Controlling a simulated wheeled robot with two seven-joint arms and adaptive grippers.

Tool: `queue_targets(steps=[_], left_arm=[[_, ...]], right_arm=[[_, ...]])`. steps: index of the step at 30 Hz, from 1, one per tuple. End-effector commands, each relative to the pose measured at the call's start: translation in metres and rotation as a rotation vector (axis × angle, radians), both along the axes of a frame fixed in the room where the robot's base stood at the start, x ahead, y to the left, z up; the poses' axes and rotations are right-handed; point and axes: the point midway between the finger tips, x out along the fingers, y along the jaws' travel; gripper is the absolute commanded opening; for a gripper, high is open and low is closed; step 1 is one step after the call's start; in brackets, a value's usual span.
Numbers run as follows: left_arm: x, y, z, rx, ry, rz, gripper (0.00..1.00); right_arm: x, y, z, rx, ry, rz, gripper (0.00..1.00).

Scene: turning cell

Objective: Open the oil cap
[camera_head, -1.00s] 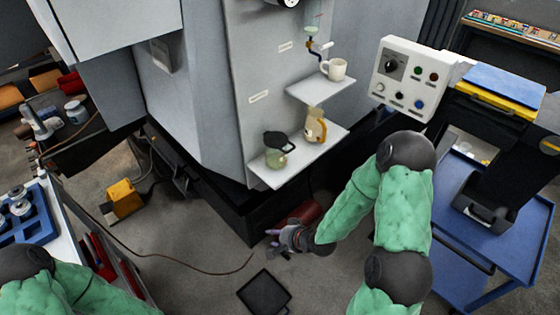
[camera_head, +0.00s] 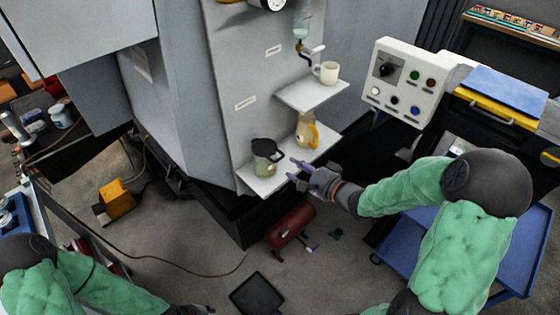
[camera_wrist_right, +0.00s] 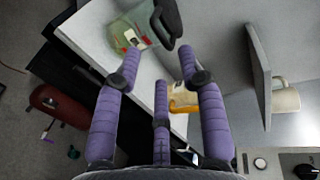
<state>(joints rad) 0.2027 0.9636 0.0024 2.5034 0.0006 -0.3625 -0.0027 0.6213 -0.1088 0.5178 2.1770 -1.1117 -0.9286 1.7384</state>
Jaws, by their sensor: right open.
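A greenish see-through jug (camera_head: 262,168) with a black top (camera_head: 265,148) stands on the lower shelf of the grey machine. In the right wrist view the jug (camera_wrist_right: 128,38) is at the top, with a black curved part (camera_wrist_right: 168,22) beside it. I cannot tell whether this part is a cap or a handle. My right gripper (camera_head: 296,169) is open and empty, just right of the jug. Its three purple fingers (camera_wrist_right: 155,78) point toward the jug and appear apart from it.
A tan jug with a yellow handle (camera_head: 306,131) stands on the same shelf (camera_head: 272,184), close behind my right gripper. A white mug (camera_head: 326,72) is on the upper shelf (camera_head: 311,95). A control box (camera_head: 405,83) is to the right. A red cylinder (camera_head: 291,227) lies below.

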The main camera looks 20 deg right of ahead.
Motion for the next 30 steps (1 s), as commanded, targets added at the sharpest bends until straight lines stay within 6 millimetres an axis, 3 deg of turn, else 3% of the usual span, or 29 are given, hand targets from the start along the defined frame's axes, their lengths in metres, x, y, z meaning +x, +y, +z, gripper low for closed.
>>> queue_targets(steps=[6, 12, 26, 30], left_arm=[[0.000, 0.000, -0.016, 0.000, 0.000, 0.000, 0.40], [0.000, 0.000, -0.024, 0.000, 0.000, 0.000, 0.40], [0.000, 0.000, -0.027, 0.000, 0.000, 0.000, 0.40], [0.000, 0.000, -0.027, 0.000, 0.000, 0.000, 0.40]], right_arm=[[0.038, 0.014, -0.013, -0.001, 0.000, 0.004, 0.40], [0.062, 0.022, -0.018, -0.001, 0.000, 0.002, 0.40], [0.074, 0.026, -0.019, -0.001, 0.001, 0.000, 0.40], [0.073, 0.026, -0.018, -0.001, 0.001, 0.000, 0.07]])
